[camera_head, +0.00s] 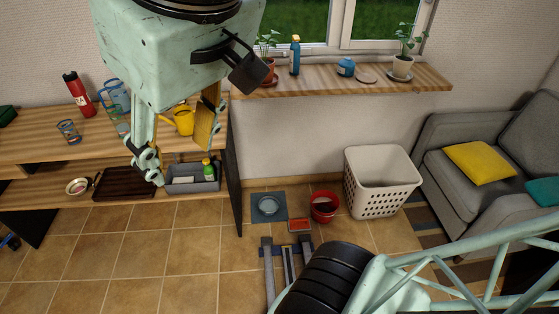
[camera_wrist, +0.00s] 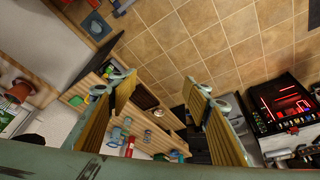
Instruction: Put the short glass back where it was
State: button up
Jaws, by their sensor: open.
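A small blue-tinted glass (camera_head: 68,131), which looks like the short glass, stands upright on the wooden counter (camera_head: 35,145) at the left of the head view. A blue glass pitcher (camera_head: 116,94) stands right of it, with another glass-like thing partly hidden by my arm. In the wrist view the glassware is small, and I cannot tell for certain which piece is the short glass. My gripper (camera_head: 181,160) hangs in front of the counter, apart from the glass. Its fingers are spread, and the wrist view (camera_wrist: 160,88) shows nothing between them.
A red bottle (camera_head: 78,93) and a yellow watering can (camera_head: 183,121) stand on the counter. The lower shelf holds a dark tray (camera_head: 124,183), a bowl (camera_head: 78,187) and a grey bin (camera_head: 193,181). A red bucket (camera_head: 324,207) and white basket (camera_head: 382,181) stand on the floor.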

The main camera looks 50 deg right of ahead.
jog(key=shift+g, duration=0.3)
jog(key=s, duration=0.1)
jog(key=s+f, duration=0.1)
jog(key=s, duration=0.2)
jog(key=shift+s+f, duration=0.15)
jog(key=shift+f, duration=0.15)
